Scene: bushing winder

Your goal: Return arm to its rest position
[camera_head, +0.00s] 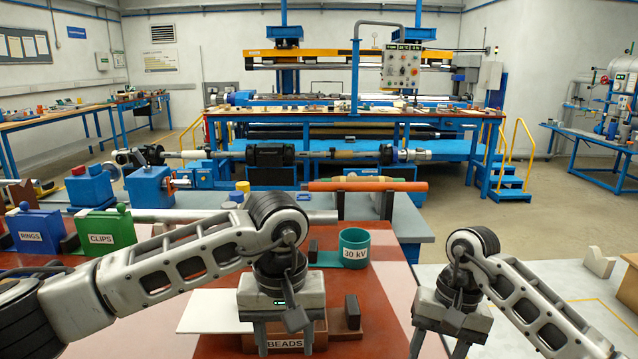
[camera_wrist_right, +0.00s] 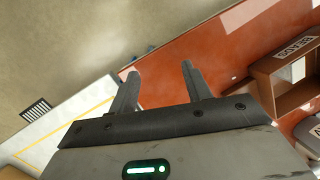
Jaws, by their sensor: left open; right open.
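My left gripper (camera_head: 284,346) points down over the brown BEADS box (camera_head: 322,332) on the red-brown table top. Its two fingers are apart, and I see nothing held between them; they hide part of the box. My right gripper (camera_head: 438,351) points down at the lower middle right, near the table's right edge. In the right wrist view its fingers (camera_wrist_right: 158,75) are spread and empty, over the table edge and the grey floor. The BEADS box also shows at the right of that view (camera_wrist_right: 270,82).
A green 30 kV cup (camera_head: 354,243) stands behind the left gripper. A white board (camera_head: 208,312) lies left of the BEADS box. A blue RINGS bin (camera_head: 36,230) and a green CLIPS bin (camera_head: 104,229) stand at the left.

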